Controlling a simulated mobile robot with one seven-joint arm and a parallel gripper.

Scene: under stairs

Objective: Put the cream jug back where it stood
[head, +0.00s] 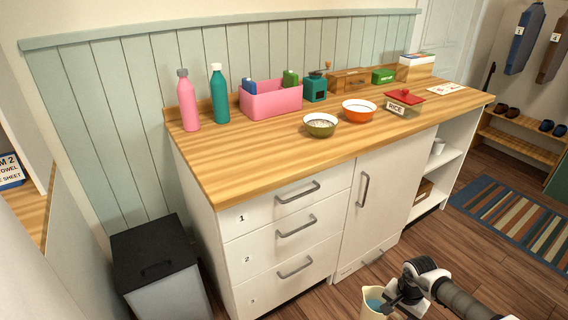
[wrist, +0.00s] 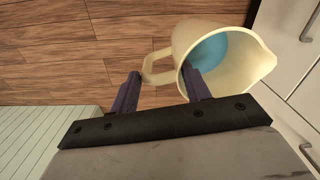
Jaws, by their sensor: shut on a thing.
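The cream jug (head: 368,310) is at the bottom edge of the head view, in front of the white counter unit and partly cut off. My gripper (head: 388,303) is at its right side there. In the wrist view the jug (wrist: 258,68) lies at upper right, its open mouth showing something blue inside. My gripper (wrist: 161,77) has its two dark fingers on either side of the jug's handle (wrist: 148,68) and is shut on it. The jug appears held over the floor. Its base is hidden in both views.
A black-lidded bin (head: 150,250) stands left.

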